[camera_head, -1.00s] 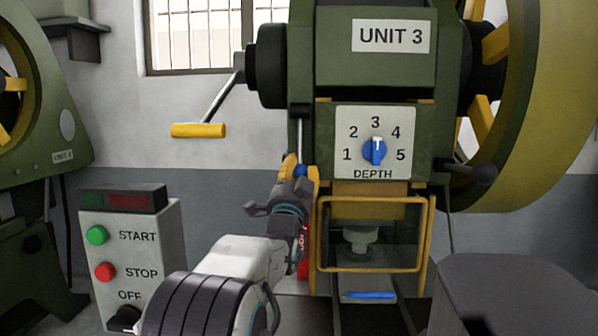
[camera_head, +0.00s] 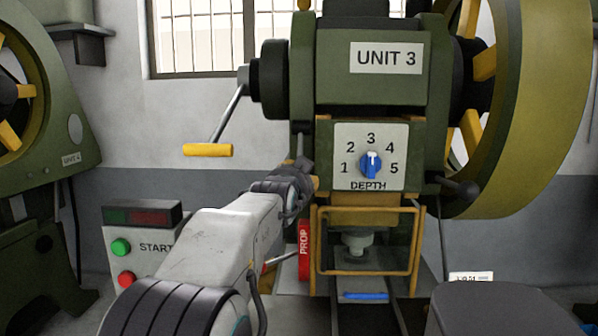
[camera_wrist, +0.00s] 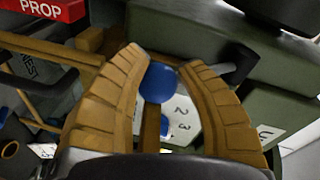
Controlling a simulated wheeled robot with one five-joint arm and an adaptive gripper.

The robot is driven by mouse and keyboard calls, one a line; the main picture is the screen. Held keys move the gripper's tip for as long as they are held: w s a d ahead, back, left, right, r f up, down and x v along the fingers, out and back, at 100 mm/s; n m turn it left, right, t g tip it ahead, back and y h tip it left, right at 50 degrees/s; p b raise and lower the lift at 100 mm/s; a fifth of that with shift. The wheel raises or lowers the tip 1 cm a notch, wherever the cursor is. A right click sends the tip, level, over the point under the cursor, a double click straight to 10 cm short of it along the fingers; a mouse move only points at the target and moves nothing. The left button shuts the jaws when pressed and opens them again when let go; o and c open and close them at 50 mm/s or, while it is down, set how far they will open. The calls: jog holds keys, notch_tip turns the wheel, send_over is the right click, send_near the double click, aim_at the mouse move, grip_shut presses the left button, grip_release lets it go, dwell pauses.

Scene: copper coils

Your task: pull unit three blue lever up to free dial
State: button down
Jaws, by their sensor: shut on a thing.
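The Unit 3 press (camera_head: 372,85) stands at centre right. Its blue depth dial (camera_head: 370,164) sits on a white plate (camera_head: 397,142), with its white mark up near 3. In the wrist view the lever's blue ball knob (camera_wrist: 159,83) is between the two tan fingers of my gripper (camera_wrist: 161,66), which is shut on it. In the head view my gripper (camera_head: 306,177) is left of the dial plate, and my arm hides the knob and most of the lever.
A red PROP block (camera_head: 304,251) stands below my gripper, beside the yellow guard frame (camera_head: 366,211). A crank with a yellow handle (camera_head: 208,150) hangs at upper left. A START/STOP box (camera_head: 122,262) is at lower left. A black-knobbed lever (camera_head: 467,188) is right of the dial.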

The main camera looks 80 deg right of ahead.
jog(key=a+r+y+p, duration=0.3)
jog(key=r+y+p, duration=0.2)
jog(key=p, duration=1)
jog(key=shift+s+a+r+y, duration=0.2)
jog(key=shift+a+r+y, duration=0.15)
jog(key=shift+r, duration=0.35)
jog(key=shift+p, duration=0.5)
jog(key=c, duration=1.3)
grip_release()
jog(key=o, duration=0.6)
jog(key=shift+f, duration=0.25)
jog(key=shift+o, duration=0.2)
jog(key=shift+a, duration=0.15)
jog(key=v, duration=1.2)
jog(key=shift+r, duration=0.15)
